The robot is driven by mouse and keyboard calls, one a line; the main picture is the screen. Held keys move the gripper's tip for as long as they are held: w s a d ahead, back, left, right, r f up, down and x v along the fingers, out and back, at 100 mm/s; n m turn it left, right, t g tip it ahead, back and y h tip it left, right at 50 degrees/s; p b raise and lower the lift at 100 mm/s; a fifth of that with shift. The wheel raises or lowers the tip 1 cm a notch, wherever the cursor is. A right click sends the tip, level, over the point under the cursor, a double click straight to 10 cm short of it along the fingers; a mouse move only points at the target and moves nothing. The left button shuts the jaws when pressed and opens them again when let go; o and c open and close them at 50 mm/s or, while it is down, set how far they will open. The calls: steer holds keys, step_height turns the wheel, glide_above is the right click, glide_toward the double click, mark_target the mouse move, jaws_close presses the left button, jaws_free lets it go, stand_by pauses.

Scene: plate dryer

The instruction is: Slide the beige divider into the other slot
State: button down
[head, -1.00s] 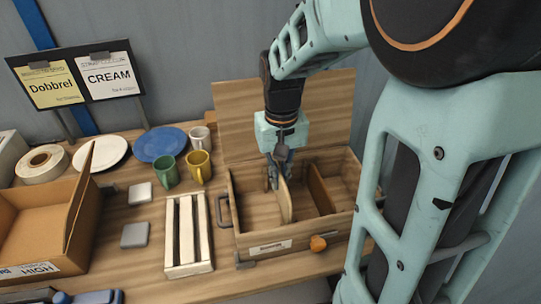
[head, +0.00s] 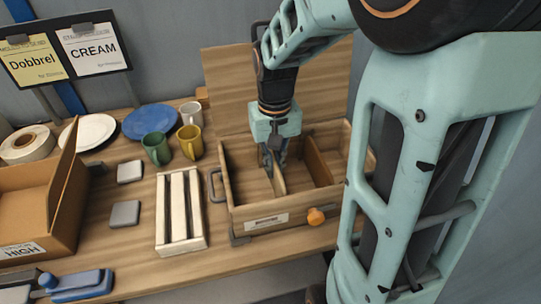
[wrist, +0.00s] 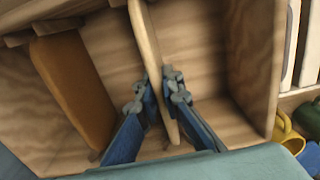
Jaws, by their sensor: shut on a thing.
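The beige divider (head: 279,182) is a thin upright board inside the wooden box (head: 228,188); it also shows in the wrist view (wrist: 147,38). My gripper (head: 270,170) reaches down into the box from above. In the wrist view my gripper (wrist: 159,98) has its blue-grey fingers on both sides of the beige divider, shut on it. A darker brown divider (head: 317,160) stands apart, to the right in the head view; it shows at the left in the wrist view (wrist: 72,88). The divider's lower edge and the slots are hard to see.
Green (head: 156,148) and yellow (head: 190,141) mugs stand behind the crate.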

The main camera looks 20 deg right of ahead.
steer(key=shift+f, duration=0.25)
steer(key=c, duration=2)
jaws_free()
step_height(320, 180, up, 12)
steer(key=shift+r, duration=0.1)
